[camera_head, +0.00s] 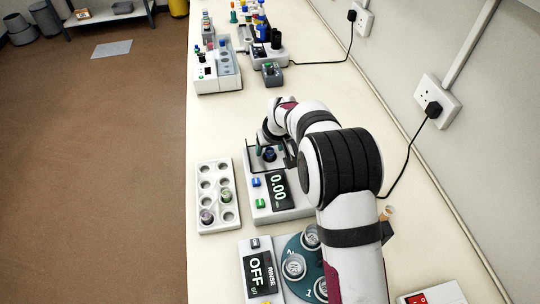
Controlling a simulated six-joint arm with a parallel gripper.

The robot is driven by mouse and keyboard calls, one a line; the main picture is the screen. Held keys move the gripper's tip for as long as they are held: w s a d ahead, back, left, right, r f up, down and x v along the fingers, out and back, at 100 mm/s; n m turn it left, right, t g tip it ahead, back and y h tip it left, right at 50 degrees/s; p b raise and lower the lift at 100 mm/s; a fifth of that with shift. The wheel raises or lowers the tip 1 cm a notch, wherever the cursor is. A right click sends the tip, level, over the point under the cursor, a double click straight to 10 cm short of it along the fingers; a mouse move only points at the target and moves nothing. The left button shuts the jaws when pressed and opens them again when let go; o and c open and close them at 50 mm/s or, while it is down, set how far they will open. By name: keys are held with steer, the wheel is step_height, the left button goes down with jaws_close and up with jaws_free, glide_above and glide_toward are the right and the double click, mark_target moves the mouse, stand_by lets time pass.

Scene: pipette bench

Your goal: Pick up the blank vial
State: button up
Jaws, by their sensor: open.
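The display device (283,206) reads 0.00, and a small dark-capped vial (269,154) stands in its framed upper part. The white rack (218,169) to its left has several round holes. One hole holds a greenish-topped vial (226,195) and another holds a greyish one (207,216). I cannot read any label, so I cannot tell which vial is the blank. My gripper (277,152) is open and low over the framed part of the device, close beside the dark-capped vial. My own arm hides part of the jaws, and contact with the vial is not clear.
A rinse unit (260,274) showing OFF stands nearest, beside a teal round carousel (295,245) with numbered places. More devices and coloured bottles (256,27) stand at the far end. The wall with sockets (438,103) bounds the right. Bare bench lies beyond the rack (222,128).

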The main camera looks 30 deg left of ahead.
jaws_close()
stand_by(0.4)
